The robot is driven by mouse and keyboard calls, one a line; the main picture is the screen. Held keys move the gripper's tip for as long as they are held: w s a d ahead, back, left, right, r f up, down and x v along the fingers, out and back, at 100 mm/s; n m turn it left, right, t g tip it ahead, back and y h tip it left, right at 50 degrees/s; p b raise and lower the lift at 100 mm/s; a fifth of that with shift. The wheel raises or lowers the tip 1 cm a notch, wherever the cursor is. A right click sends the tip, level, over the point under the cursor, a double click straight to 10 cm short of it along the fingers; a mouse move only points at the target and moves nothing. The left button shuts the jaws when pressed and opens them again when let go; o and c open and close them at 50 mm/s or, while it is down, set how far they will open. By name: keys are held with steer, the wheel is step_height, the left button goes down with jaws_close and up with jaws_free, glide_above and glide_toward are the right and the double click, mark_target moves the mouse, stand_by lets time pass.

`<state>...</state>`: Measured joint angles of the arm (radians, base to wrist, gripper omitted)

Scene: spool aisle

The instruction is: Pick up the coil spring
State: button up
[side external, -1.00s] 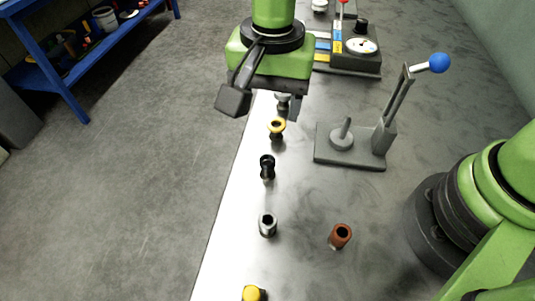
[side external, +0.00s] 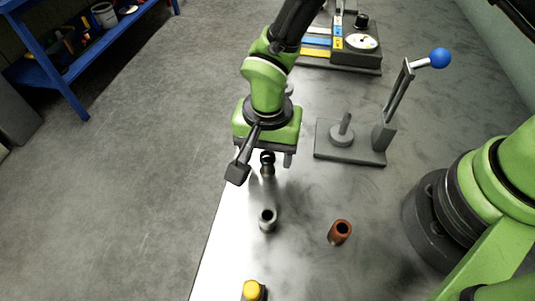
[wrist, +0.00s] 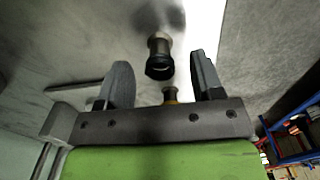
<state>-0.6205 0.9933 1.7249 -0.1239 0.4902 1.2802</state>
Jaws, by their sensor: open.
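No part in view can be clearly made out as a coil spring. A black hollow-topped part (side external: 267,158) stands upright beside my gripper (side external: 263,167) in the side view. In the wrist view a dark-rimmed, hollow part (wrist: 159,58) stands just beyond the gap between my two fingers, probably the same one. A small brass-yellow part (wrist: 170,95) shows between the fingers, partly hidden by the gripper body. My gripper is open and empty, above the bench's left edge.
A grey hollow part (side external: 267,219), a brown hollow part (side external: 340,232) and a yellow-topped part (side external: 252,291) stand nearer on the metal bench (side external: 300,265). A lever press (side external: 350,153) with a blue knob stands right, and a dial box (side external: 355,45) behind.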

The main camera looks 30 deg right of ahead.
steer(key=c, duration=1)
steer(key=shift+r, duration=0.15)
step_height(320, 180, up, 10)
